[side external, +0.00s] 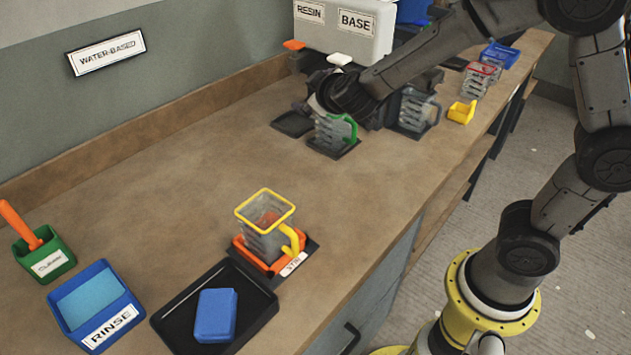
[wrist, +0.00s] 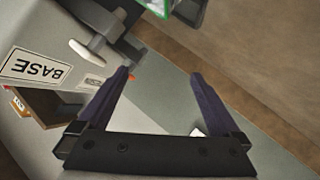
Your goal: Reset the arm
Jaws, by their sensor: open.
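My gripper (side external: 312,105) is at the back of the counter, just in front of the resin and base container (side external: 340,42). In the wrist view my gripper (wrist: 160,74) has its two dark fingers spread apart with nothing between them. The container's BASE label and a tap (wrist: 88,46) show to the left of the fingers there. A clear jug with a green rim and handle (side external: 336,133) stands close by my gripper in the side view, partly hidden by the wrist. Part of a green-rimmed thing (wrist: 155,6) shows at the top of the wrist view.
A yellow-rimmed jug (side external: 265,222) stands on an orange-edged base at the front. A black tray (side external: 175,317) with a blue sponge (side external: 215,315), a blue RINSE tub (side external: 97,310) and a green holder (side external: 47,258) sit front left. The counter's middle is clear.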

